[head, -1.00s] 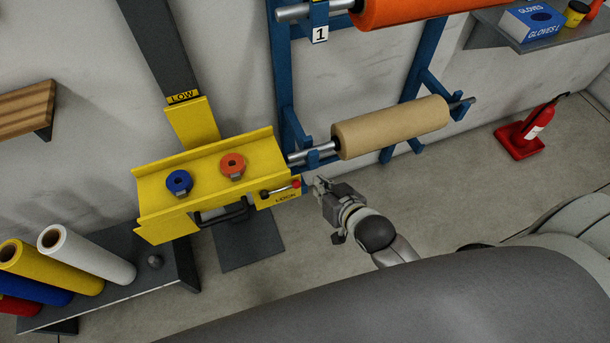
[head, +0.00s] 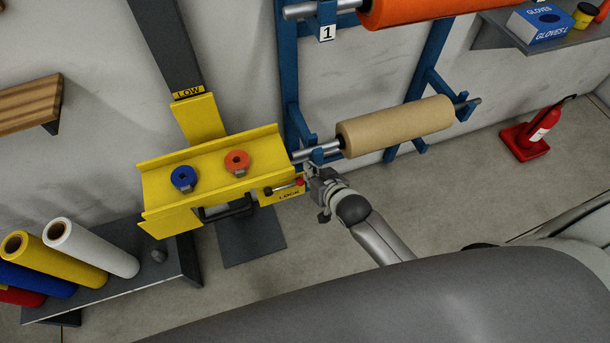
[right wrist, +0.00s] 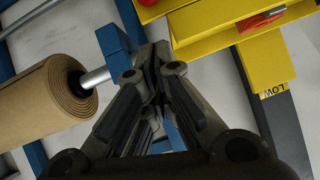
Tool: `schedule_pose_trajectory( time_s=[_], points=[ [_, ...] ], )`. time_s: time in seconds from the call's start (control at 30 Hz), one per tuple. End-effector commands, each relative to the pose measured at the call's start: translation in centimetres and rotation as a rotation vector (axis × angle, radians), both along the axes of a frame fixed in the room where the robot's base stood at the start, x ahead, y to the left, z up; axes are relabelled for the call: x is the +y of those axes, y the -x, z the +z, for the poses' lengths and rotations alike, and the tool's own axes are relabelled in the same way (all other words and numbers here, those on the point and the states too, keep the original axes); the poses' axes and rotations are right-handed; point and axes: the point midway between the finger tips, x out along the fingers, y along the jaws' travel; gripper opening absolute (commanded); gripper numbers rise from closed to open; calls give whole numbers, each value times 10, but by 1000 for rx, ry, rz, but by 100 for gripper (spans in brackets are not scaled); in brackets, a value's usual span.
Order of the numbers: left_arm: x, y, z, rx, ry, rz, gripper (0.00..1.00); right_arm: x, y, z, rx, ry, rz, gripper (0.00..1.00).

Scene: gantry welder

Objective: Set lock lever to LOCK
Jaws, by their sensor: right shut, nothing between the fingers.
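The lock lever (head: 284,187) is a short dark rod with a red knob at its right end. It lies nearly level across a yellow plate marked LOCK (head: 290,196), at the lower right of the yellow carriage (head: 160,190). My right gripper (head: 311,173) is shut and empty, its tips just right of the red knob; I cannot tell whether they touch it. In the right wrist view my closed fingers (right wrist: 154,60) point up the picture, and a red knob shows at the top edge (right wrist: 147,3). My left gripper is not in view.
A blue rack upright (head: 291,80) and a brown roll (head: 395,127) on a metal bar stand close behind and right of my right gripper. Blue and orange discs lie on the carriage. A black handle (head: 228,210) hangs below it. Coloured rolls lie at lower left.

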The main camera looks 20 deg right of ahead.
Motion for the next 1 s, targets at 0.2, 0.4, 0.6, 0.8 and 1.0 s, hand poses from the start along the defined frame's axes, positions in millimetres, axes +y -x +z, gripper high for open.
schedule_pose_trajectory(
  time_s=[0.2, 0.4, 0.6, 0.8, 1.0],
  points=[
    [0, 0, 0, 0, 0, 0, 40, 6, -16, -25, 2, -2, -1, 0],
    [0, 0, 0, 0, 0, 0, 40, 9, -19, -42, 1, 0, 0, 0],
    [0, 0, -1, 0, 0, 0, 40, 11, -20, -47, 0, -1, 1, 0],
    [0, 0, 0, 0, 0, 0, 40, 11, -20, -47, 0, -1, 1, 0],
    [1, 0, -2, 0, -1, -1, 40, 12, -20, -48, 0, -8, 1, 0]
  ],
)
